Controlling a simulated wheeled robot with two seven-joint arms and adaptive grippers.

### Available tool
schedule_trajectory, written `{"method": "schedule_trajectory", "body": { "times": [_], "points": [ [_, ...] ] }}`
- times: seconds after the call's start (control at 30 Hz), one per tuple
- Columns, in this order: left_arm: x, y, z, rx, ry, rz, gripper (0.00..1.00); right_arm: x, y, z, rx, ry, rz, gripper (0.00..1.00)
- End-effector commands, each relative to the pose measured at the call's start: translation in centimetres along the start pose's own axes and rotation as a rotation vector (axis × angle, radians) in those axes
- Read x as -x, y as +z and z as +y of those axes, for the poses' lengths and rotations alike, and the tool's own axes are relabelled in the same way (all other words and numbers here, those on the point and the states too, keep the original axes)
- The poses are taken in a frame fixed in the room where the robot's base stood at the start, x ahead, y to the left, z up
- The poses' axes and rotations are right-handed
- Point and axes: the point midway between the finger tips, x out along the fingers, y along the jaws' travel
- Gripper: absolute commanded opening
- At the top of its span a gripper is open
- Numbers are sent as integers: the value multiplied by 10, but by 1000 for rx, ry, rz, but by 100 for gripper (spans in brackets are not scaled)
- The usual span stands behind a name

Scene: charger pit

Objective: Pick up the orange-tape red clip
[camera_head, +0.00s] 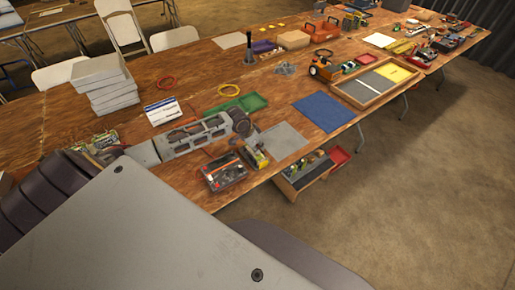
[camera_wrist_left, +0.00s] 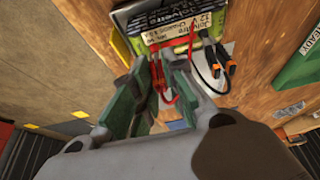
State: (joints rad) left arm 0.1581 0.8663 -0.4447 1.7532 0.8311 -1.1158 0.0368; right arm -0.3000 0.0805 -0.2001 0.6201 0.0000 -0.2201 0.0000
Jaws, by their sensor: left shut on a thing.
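My left gripper (camera_wrist_left: 158,82) has its green-padded fingers around a red clip (camera_wrist_left: 158,72) in the left wrist view and is shut on it. A red cable runs beside the clip; I cannot make out orange tape on it. Black clips with orange parts (camera_wrist_left: 231,68) are to the right of the fingers. In the head view the left gripper (camera_head: 243,130) is low over the table beside the small yellowish battery (camera_head: 256,156); the clip is too small to see there. My right gripper is not in view.
A clear-topped case (camera_head: 223,171) is near the table's front edge, left of the battery. A grey mat (camera_head: 283,141) and a blue mat (camera_head: 324,111) lie to the right. An open box (camera_head: 305,172) is below the edge.

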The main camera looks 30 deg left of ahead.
Motion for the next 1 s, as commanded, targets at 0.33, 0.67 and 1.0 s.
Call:
{"method": "schedule_trajectory", "body": {
  "times": [0.33,0.67,1.0],
  "points": [
    [2,-1,0,0,0,0,1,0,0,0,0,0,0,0],
    [29,-13,-1,-2,-2,2,1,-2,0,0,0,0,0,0],
    [75,-32,-1,-1,-2,2,1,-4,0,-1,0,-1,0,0]
  ]
}}
